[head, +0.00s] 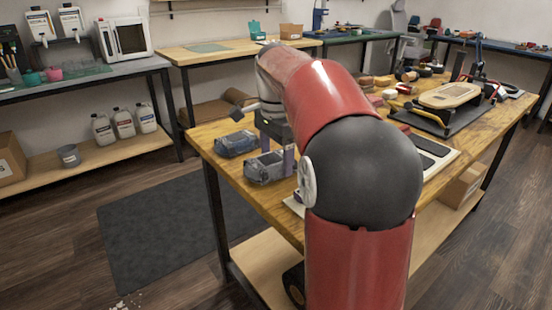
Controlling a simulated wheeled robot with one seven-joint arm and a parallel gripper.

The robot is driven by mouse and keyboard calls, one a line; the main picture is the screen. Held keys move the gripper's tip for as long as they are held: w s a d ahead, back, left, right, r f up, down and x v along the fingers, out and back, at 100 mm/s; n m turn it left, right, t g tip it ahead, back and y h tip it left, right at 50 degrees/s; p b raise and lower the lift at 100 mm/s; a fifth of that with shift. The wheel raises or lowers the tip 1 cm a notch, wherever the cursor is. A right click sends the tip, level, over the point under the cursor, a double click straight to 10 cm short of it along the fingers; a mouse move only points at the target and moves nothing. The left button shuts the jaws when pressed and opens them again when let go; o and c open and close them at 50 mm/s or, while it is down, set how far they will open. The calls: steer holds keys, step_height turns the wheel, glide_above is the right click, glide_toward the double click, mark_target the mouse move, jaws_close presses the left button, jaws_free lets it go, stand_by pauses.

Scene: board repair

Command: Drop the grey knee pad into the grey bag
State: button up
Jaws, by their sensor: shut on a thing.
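Two grey-blue pads with dark parts lie at the left end of the wooden workbench (222,172). The farther pad (236,144) lies apart from my gripper. My gripper (278,160) points down over the nearer grey knee pad (262,169) and is shut on it; my arm hides part of the grip. The nearer pad is at or just above the bench top; I cannot tell if it touches. I cannot make out a grey bag in this view; my arm covers much of the bench.
A black mat with a tan oval board (449,95) and small tools fill the bench's far right. A dark floor mat (172,226) lies left of the bench. A grey bucket (69,155) and several white bottles stand on the left bench's lower shelf. Floor at left is open.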

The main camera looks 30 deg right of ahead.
steer(key=shift+f, duration=0.2)
steer(key=shift+f, duration=0.2)
steer(key=o, duration=1)
